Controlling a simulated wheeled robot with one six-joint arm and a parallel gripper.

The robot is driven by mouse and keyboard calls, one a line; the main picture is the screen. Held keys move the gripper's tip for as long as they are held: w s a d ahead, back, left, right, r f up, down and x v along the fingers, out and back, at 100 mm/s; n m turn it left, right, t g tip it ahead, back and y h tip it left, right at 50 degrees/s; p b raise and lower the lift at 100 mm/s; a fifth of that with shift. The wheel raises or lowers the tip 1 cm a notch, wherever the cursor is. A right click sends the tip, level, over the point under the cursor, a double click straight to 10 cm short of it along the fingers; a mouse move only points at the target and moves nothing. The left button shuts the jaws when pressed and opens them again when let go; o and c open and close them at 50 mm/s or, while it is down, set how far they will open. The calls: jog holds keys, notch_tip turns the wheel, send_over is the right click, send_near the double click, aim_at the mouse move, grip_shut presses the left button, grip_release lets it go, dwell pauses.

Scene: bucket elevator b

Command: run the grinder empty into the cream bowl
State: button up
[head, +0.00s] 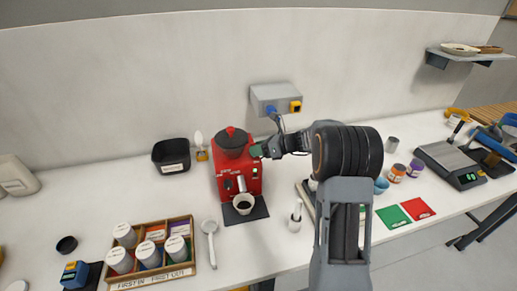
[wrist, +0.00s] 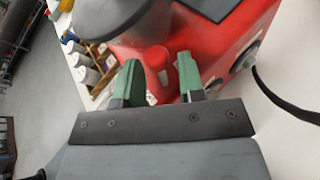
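The red grinder (head: 240,182) with its dark hopper (head: 232,140) stands against the back wall. It fills the upper part of the wrist view (wrist: 235,35). The cream bowl (head: 243,203) sits below the grinder's spout on a dark mat (head: 262,210); it is not clear in the wrist view. My gripper (head: 257,150) is at the grinder's upper right side. In the wrist view, its green fingers (wrist: 158,80) are apart, with a red protruding part of the grinder (wrist: 158,62) beyond and between them. I cannot tell whether they touch it.
A grey wall box (head: 277,96) with blue and yellow plugs is behind my arm. A black cable (wrist: 275,95) runs from the grinder. A black bin (head: 170,155), a ladle (head: 210,240) and a wooden jar rack (head: 150,250) stand left. A scale (head: 450,165) is right.

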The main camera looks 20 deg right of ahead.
jog(key=shift+d, duration=0.1)
grip_shut()
jog(key=shift+f+b, duration=0.15)
jog(key=shift+b, duration=0.25)
jog(key=shift+s+f+n+t+y+b, duration=0.2)
jog(key=shift+n+t+y+b, duration=0.15)
jog(key=shift+b, duration=0.8)
jog(key=b, duration=0.2)
jog(key=n+t+b, duration=0.1)
jog(key=b, duration=0.2)
jog(key=shift+s+f+n+y, duration=0.15)
jog(key=shift+s+n+y, duration=0.1)
jog(key=shift+s, duration=0.15)
jog(key=s+n+t+y+b, duration=0.1)
jog(key=n+b, duration=0.1)
jog(key=b, duration=0.4)
jog(key=shift+t, duration=0.35)
jog(key=shift+s+n+y+b, duration=0.1)
jog(key=shift+n+y+b, duration=0.4)
jog(key=shift+b, duration=0.55)
